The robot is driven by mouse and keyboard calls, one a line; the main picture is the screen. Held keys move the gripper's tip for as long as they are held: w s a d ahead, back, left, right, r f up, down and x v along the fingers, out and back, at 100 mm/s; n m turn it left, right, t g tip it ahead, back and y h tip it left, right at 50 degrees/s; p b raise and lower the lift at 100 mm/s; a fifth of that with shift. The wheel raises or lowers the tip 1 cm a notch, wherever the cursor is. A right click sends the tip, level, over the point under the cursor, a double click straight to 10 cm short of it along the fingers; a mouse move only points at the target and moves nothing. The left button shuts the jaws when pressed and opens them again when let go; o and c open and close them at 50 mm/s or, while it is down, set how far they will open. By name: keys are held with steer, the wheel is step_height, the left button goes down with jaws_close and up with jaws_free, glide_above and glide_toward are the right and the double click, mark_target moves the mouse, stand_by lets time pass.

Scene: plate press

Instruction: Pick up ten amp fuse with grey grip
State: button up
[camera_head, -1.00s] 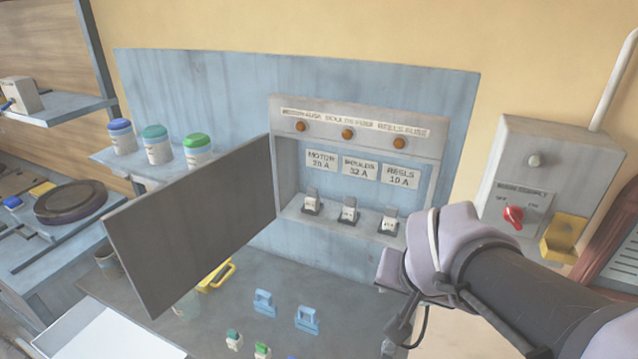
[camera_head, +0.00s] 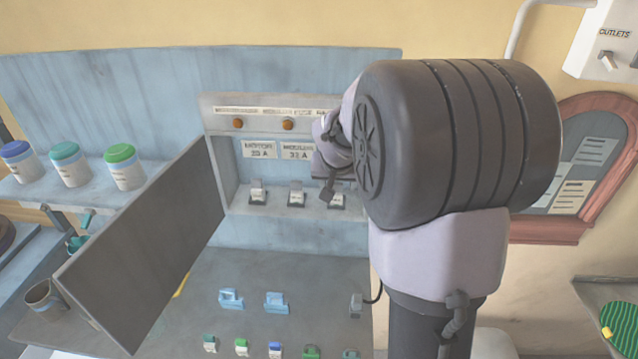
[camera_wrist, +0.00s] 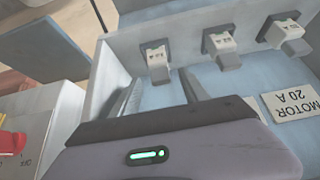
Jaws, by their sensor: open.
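A fuse box (camera_head: 212,150) on the blue wall board holds three pale fuses with grey parts in a row. The right-hand fuse (camera_head: 337,200) stands below the place of the REELS 10 A label, now hidden behind my arm; it is the left-hand fuse in the wrist view (camera_wrist: 157,60). The other two are the middle fuse (camera_head: 297,196) and left fuse (camera_head: 258,193). My gripper (camera_head: 328,188) is inside the box's right part, close to the right-hand fuse. In the wrist view its open fingers (camera_wrist: 159,84) point at that fuse, with nothing clearly between them.
The box's open door (camera_head: 150,240) stands out to the left. On the bench lie two light-blue pieces (camera_head: 231,299) (camera_head: 277,301), several small fuses with coloured grips (camera_head: 242,346), and a grey corded item (camera_head: 355,305). Jars (camera_head: 68,165) stand on the left shelf.

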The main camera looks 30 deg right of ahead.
steer(key=shift+x, duration=1.05)
steer(key=shift+s+a, duration=0.1)
steer(key=shift+a, duration=0.1)
jaws_close()
steer(key=shift+r, duration=0.15)
